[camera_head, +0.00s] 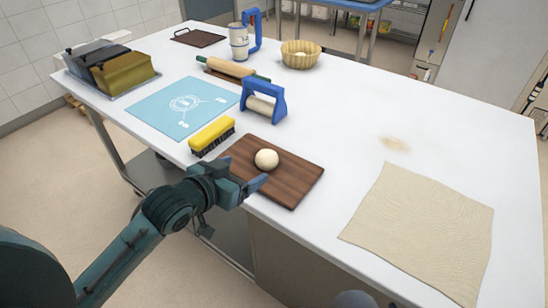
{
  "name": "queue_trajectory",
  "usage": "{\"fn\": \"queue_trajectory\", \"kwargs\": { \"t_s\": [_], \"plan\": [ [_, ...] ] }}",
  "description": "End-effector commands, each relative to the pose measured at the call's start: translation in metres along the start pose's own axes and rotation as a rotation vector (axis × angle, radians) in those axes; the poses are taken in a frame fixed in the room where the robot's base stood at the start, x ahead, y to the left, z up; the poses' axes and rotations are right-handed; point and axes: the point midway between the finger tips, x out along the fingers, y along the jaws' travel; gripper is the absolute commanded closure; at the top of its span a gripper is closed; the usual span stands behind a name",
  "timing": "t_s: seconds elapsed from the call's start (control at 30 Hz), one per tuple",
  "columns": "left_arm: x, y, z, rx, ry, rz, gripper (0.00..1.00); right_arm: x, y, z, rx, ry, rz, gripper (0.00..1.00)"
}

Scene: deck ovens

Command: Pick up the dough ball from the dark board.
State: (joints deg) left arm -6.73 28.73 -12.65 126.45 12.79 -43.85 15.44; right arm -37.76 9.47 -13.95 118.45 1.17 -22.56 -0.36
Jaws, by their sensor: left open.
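The pale dough ball (266,159) rests on the dark wooden board (298,180) near the front edge of the white table. My left gripper (262,178) is at the board's front left edge, just in front of the ball on the near side. It is open, and its fingers point toward the board. The ball looks outside the grip; whether a finger touches the board cannot be told. My right gripper does not show.
A yellow brush (212,134) lies just left of the board. A beige cloth (420,228) lies at right. The table between cloth and board is clear.

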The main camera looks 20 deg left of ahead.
Motion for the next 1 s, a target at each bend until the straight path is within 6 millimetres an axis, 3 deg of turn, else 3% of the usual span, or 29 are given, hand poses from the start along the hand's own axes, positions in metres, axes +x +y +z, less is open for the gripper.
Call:
{"fn": "queue_trajectory", "kwargs": {
  "t_s": [0.13,0.43,0.7,1.0],
  "plan": [
    [0.028,0.000,-0.001,-0.001,0.001,-0.001,0.21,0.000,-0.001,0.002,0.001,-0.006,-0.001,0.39],
    [0.053,0.000,-0.001,0.000,0.000,0.000,0.21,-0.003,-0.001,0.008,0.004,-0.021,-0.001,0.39],
    [0.090,0.000,0.000,0.000,-0.001,0.000,0.21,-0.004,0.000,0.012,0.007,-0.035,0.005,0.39],
    [0.096,0.000,0.000,0.001,0.000,0.000,0.21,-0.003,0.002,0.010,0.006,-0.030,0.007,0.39]
  ]
}}
